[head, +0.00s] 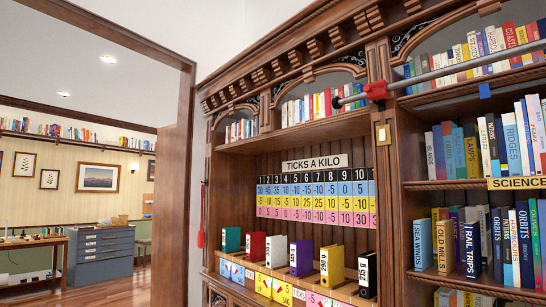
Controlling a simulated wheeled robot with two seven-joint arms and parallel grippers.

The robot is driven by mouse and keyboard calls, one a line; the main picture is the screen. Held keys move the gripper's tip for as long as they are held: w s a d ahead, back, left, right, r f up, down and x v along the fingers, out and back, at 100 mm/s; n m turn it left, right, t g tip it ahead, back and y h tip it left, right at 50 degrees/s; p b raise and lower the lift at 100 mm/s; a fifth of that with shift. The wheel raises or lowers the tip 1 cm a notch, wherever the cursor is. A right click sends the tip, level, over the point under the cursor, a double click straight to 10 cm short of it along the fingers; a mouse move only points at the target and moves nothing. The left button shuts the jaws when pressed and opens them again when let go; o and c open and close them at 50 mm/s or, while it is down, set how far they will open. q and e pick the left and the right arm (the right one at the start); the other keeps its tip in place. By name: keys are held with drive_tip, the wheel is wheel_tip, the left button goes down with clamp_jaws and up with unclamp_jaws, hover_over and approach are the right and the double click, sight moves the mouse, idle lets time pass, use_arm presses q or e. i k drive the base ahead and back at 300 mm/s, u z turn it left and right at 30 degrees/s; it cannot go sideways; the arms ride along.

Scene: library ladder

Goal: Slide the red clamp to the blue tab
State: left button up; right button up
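The red clamp (377,91) sits on a grey metal rail (450,72) in the head view, in front of the dark wooden upright between two bookcase bays. The blue tab (484,90) is farther right, just below the rail and at the upper shelf edge. A stretch of bare rail lies between the clamp and the tab. Neither of my grippers is in view, and nothing is seen touching the clamp.
The rail has a dark end (337,103) left of the clamp. Bookshelves (470,185) stand close below it. A number chart (315,195) and several colored blocks (331,265) fill the middle bay. A doorway opens on the left.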

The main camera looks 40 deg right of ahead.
sight(381, 92)
drive_tip(key=z, duration=0.3)
drive_tip(key=i, duration=2.05)
drive_tip(key=z, duration=1.95)
drive_tip(key=i, duration=1.15)
drive_tip(key=z, duration=1)
